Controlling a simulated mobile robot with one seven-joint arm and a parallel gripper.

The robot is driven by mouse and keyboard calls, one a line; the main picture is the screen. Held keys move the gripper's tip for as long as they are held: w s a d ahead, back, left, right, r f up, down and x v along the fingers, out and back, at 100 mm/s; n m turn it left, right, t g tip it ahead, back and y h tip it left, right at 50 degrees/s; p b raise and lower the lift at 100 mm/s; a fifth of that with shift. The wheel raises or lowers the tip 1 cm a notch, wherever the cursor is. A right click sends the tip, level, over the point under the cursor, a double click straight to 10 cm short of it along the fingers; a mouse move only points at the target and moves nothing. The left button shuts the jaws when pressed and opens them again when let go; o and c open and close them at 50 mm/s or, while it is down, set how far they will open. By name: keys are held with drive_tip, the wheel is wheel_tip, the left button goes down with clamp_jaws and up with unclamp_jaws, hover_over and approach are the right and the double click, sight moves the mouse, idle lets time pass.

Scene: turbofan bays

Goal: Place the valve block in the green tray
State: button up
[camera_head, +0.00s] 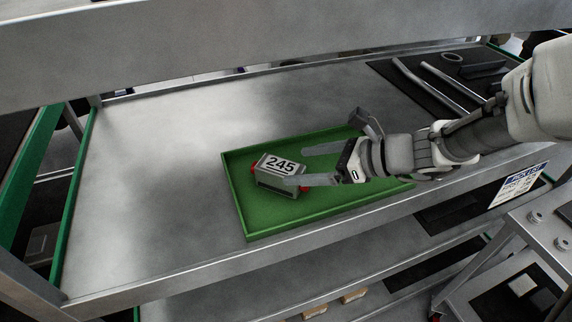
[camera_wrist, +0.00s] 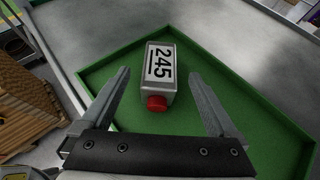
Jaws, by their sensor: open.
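The valve block (camera_head: 277,178) is a grey metal block with a white label reading 245 and red ends. It rests inside the green tray (camera_head: 243,222), towards its left end. In the wrist view the valve block (camera_wrist: 159,70) lies on the floor of the green tray (camera_wrist: 262,92), with one red cap facing me. My gripper (camera_head: 294,166) is open over the tray. In the wrist view my gripper's fingers (camera_wrist: 160,80) are spread on either side of the block, with gaps between. In the head view one finger overlaps the block's lower right edge.
The tray sits on a metal shelf (camera_head: 150,190) with wide bare room to the left. A dark mat with metal tubes (camera_head: 428,86) lies at the back right. A shelf beam (camera_head: 250,45) runs above. Wooden crates (camera_wrist: 25,105) show at left in the wrist view.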

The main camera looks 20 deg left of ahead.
drive_tip(key=s+d+r+n+t+h, duration=0.1)
drive_tip(key=s+d+r+n+h, duration=0.1)
drive_tip(key=s+d+n+h, duration=0.2)
drive_tip(key=s+d+r+n+t+h, duration=0.2)
drive_tip(key=s+d+n+h, duration=0.2)
drive_tip(key=d+n, duration=0.4)
drive_tip(key=s+d+r+n+t+h, duration=0.1)
drive_tip(key=s+d+r+n+h, duration=0.2)
drive_tip(key=d+n, duration=0.4)
drive_tip(key=shift+s+d+t+h, duration=0.3)
drive_tip(key=shift+s+d+h, duration=0.35)
drive_tip(key=shift+d, duration=2.85)
